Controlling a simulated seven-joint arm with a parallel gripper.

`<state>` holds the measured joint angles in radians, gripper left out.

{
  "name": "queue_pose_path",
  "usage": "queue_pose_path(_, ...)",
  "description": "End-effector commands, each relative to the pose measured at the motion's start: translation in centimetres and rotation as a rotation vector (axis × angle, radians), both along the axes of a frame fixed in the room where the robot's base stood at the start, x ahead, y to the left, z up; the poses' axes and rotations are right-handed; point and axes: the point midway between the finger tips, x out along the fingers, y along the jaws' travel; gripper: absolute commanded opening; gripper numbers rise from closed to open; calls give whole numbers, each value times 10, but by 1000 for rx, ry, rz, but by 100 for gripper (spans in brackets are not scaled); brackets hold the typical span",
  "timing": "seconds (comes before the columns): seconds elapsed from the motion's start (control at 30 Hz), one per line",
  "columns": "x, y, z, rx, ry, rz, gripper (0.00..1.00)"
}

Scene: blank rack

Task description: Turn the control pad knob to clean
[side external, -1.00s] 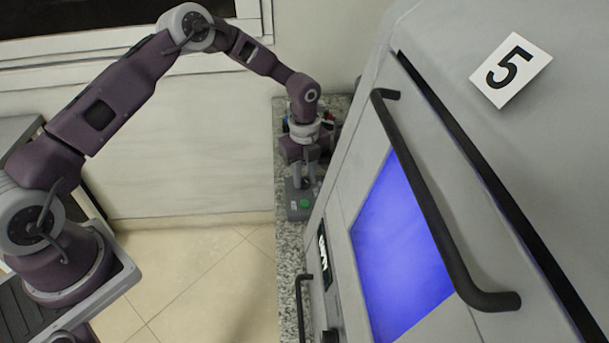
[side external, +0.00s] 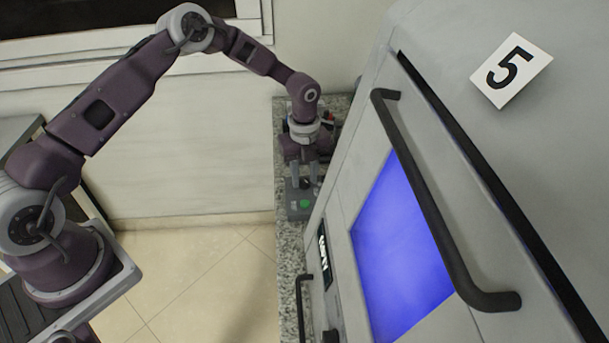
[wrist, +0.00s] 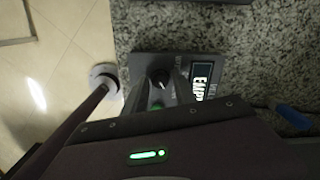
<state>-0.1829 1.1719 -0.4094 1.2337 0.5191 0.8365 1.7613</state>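The grey control pad (side external: 294,212) lies on the granite counter, with a green button (side external: 305,203) on top. In the wrist view, the pad (wrist: 146,63) carries a dark round knob (wrist: 160,76) and a small screen (wrist: 203,85) whose lettering is cut off; it seems to begin "EMP". My gripper (side external: 304,177) is over the pad, fingers pointing down and apart. In the wrist view my gripper (wrist: 160,90) has one finger on each side of the knob; contact cannot be told. The knob's pointed setting is not readable. The gripper body hides the pad's lower part.
A large grey machine with a dark bar handle (side external: 430,210) and a blue window (side external: 398,250) stands right of the pad. Its small display (side external: 324,257) shows white text. A blue-tipped object (wrist: 293,117) lies on the counter (wrist: 250,50). Open floor lies left.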

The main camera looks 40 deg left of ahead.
Motion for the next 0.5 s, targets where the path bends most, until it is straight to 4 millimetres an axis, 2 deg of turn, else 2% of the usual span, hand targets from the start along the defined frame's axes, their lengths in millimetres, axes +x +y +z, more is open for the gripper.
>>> queue_pose_path(0.37,0,-1,2,-1,1,1,47)
queue_pose_path(0.5,0,-1,27,-2,-3,1,47)
